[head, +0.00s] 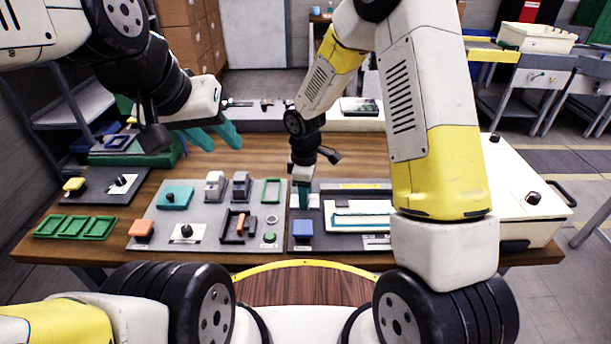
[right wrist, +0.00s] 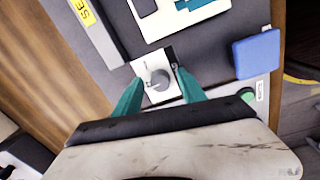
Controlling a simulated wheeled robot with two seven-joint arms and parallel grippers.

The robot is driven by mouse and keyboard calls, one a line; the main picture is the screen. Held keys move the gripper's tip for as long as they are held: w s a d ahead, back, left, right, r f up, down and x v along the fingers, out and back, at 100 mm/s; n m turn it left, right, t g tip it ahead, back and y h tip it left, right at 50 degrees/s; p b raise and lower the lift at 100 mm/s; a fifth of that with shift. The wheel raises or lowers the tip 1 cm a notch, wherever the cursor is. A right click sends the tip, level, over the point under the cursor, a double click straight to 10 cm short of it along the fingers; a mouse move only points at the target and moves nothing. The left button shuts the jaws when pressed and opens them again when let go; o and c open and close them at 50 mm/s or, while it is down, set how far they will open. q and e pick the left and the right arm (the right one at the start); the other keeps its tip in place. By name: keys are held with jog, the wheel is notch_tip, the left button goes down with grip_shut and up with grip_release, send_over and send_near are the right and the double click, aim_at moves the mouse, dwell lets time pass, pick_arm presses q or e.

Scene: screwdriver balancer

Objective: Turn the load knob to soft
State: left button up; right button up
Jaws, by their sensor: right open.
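A grey knob (right wrist: 158,81) on a white plate (right wrist: 144,68) shows between my right fingertips in the right wrist view. I cannot read its label. My right gripper (right wrist: 160,84) is open, with one teal finger on each side of the knob; contact cannot be made out. In the head view my right gripper (head: 304,196) points down at the left part of the dark right-hand panel (head: 328,188) and mostly hides this knob. My left gripper (head: 214,135) is raised over the back left of the table, its teal fingers apart and empty.
A blue block (head: 303,230) sits close in front of my right gripper. A grey panel (head: 150,214) with blocks and another knob (head: 186,231) lies to its left. A white box (head: 515,215) with a black knob stands at the right. Green trays (head: 76,228) lie at the left.

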jog(key=shift+s+r, duration=0.2)
jog(key=shift+r, duration=3.7)
jog(key=shift+r, duration=0.15)
jog(key=s+d+r+m+t, duration=0.1)
jog(key=s+d+r+m, duration=0.15)
jog(key=r, duration=0.25)
jog(key=s+d+r+m+t+y, duration=0.1)
jog(key=s+d+r+m, duration=0.1)
jog(key=d+r, duration=0.25)
jog(key=s+d+r+m, duration=0.2)
jog(key=r+m, duration=0.1)
jog(key=r, duration=0.3)
jog(key=s+d+r+m+t, duration=0.1)
jog(key=s+d+r+m, duration=0.1)
jog(key=s, duration=0.4)
jog(key=s+d+r+m+t+y, duration=0.1)
jog(key=s+d+r+m+t, duration=0.1)
jog(key=s+r+m, duration=0.3)
jog(key=shift+s+d+m+t, duration=0.3)
jog(key=shift+s+d+m, duration=0.2)
jog(key=shift+s, duration=0.3)
jog(key=shift+c, duration=0.5)
